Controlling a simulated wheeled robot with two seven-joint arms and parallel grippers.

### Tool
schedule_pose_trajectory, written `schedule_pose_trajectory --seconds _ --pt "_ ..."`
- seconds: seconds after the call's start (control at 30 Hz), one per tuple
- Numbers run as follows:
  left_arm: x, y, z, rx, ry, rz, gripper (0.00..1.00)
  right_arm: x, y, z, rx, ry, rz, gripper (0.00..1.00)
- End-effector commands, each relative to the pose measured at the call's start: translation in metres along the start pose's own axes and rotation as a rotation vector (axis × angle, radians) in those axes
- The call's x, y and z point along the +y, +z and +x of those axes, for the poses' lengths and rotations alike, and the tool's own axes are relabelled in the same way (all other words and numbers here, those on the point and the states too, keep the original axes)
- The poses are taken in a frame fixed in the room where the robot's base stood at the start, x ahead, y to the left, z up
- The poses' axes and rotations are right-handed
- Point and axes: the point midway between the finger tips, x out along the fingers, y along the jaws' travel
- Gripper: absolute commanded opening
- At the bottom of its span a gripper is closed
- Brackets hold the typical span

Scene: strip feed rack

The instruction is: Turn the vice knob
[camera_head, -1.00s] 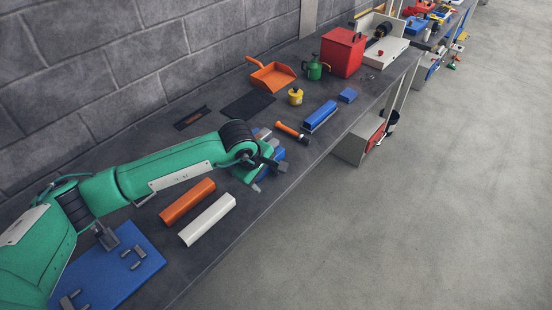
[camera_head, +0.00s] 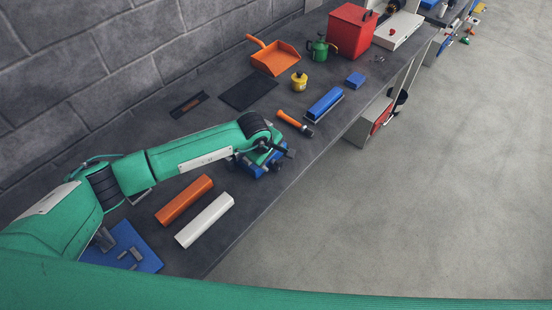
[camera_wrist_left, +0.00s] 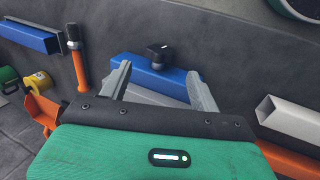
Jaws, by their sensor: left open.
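The vice is a blue block, partly hidden under my left gripper in the head view (camera_head: 256,170). In the left wrist view its blue body (camera_wrist_left: 140,74) lies beyond and between my fingers, with a dark knob (camera_wrist_left: 160,54) on its far side. My left gripper (camera_wrist_left: 162,74) is open, with two grey fingers spread apart and nothing held. The knob lies past the gap between the fingertips; whether a finger touches the vice is unclear. In the head view the left gripper (camera_head: 274,152) is above the vice, near the bench's front edge. My right gripper is not in view.
An orange bar (camera_head: 184,200) and white bar (camera_head: 204,220) lie left of the vice. An orange-handled hammer (camera_head: 295,123) and blue bar (camera_head: 324,104) lie beyond it. A blue board (camera_head: 124,245) is at lower left. The floor (camera_head: 430,200) right of the bench is clear.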

Motion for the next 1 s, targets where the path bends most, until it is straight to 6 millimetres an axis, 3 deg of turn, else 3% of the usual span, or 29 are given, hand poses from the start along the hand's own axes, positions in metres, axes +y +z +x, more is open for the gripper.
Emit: schedule_pose_trajectory --seconds 0.23,0.4,0.83,1.0 --pt "0.0 0.001 0.036 -0.001 -0.002 -0.001 0.63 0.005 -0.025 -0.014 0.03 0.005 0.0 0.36" --pt "0.0 0.001 0.051 -0.001 -0.001 0.0 0.63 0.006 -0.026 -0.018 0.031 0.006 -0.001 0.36" --pt "0.0 0.0 0.059 0.0 0.0 0.0 0.63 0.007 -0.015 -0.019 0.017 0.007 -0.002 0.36" --pt "0.0 0.0 0.059 0.0 0.0 0.0 0.32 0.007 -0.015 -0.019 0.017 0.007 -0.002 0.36"
